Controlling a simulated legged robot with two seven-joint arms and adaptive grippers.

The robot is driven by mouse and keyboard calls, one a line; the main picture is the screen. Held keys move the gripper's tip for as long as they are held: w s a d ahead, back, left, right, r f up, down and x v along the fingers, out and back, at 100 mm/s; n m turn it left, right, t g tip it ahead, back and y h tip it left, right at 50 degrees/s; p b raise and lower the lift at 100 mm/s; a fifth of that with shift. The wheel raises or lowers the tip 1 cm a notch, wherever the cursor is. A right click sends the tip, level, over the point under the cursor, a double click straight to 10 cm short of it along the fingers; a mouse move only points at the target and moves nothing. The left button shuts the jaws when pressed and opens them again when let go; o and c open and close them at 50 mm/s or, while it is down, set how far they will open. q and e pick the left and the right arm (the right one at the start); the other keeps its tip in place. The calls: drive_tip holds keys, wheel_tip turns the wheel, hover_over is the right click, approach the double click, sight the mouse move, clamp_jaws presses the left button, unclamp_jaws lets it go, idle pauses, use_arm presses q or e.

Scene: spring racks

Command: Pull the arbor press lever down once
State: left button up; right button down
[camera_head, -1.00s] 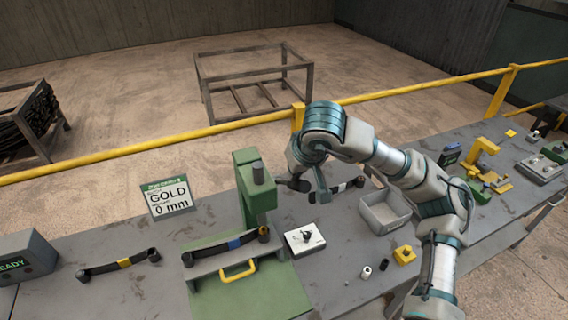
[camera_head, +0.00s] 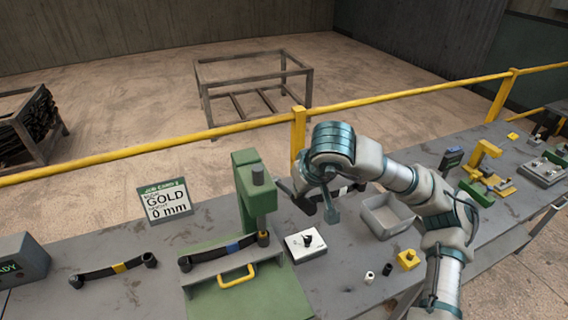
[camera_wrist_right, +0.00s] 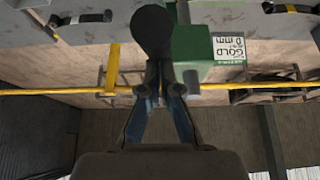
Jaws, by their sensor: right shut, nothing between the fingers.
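The green arbor press (camera_head: 246,192) stands on the bench left of my right arm, with a dark spring with a blue band (camera_head: 232,247) across its front. A black, round-ended handle (camera_wrist_right: 152,32), apparently the press lever, shows in the right wrist view just beyond the fingertips. My right gripper (camera_wrist_right: 163,76) is shut with nothing between its fingers. Its tips overlap the handle's lower end in that view; I cannot tell whether they touch. My left gripper is not in view.
A small white-topped box (camera_head: 305,244) and an open grey bin (camera_head: 385,222) stand right of the press. A yellow-banded spring (camera_head: 115,269) lies to the left. A job card (camera_head: 165,202) stands behind it. A yellow rail (camera_head: 222,130) runs behind the bench.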

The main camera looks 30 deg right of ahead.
sight(303, 208)
drive_tip(key=shift+s+a+f+b, duration=0.1)
drive_tip(key=shift+s+f+b, duration=0.05)
drive_tip(key=shift+f+b, duration=0.35)
drive_tip(key=shift+s+f+b, duration=0.15)
drive_tip(key=shift+f+b, duration=0.1)
drive_tip(key=shift+f, duration=0.35)
drive_tip(key=shift+s+d+f+b, duration=0.25)
drive_tip(key=shift+f+b, duration=0.15)
drive_tip(key=shift+f, duration=0.15)
drive_tip(key=shift+s+d+f+b, duration=0.1)
drive_tip(key=shift+d+f+b, duration=0.15)
drive_tip(key=shift+f+b, duration=0.2)
drive_tip(key=shift+a, duration=0.25)
drive_tip(key=shift+f+b, duration=0.3)
drive_tip(key=shift+f, duration=0.2)
drive_tip(key=f+b, duration=0.2)
drive_tip(key=f, duration=0.1)
drive_tip(key=shift+s+f, duration=0.2)
drive_tip(key=shift+f, duration=0.05)
drive_tip(key=shift+b, duration=0.3)
